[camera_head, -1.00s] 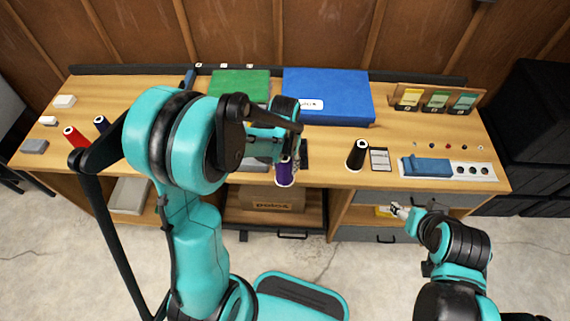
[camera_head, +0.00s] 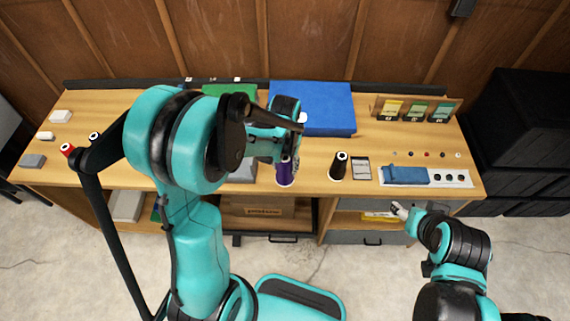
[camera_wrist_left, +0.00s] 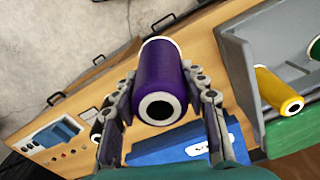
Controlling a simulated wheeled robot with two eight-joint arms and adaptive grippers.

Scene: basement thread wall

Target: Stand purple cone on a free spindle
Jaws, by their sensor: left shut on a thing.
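The purple cone (camera_head: 285,173) is in my left gripper (camera_head: 287,160), over the front part of the bench. In the left wrist view the purple cone (camera_wrist_left: 160,78) sits between both fingers of my left gripper (camera_wrist_left: 162,95), with its open end towards the camera. I cannot make out a free spindle for certain; my left arm hides part of the bench. My right gripper (camera_head: 400,210) is low in front of the bench's right part, and its finger opening is too small to judge.
A black cone (camera_head: 339,166) stands right of the purple one. A blue board (camera_head: 312,107) lies behind. A white strip with a blue block (camera_head: 405,175) is at the right. A red cone (camera_head: 68,150) is at the left. A grey tray (camera_wrist_left: 240,75) holds a yellow cone (camera_wrist_left: 279,92).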

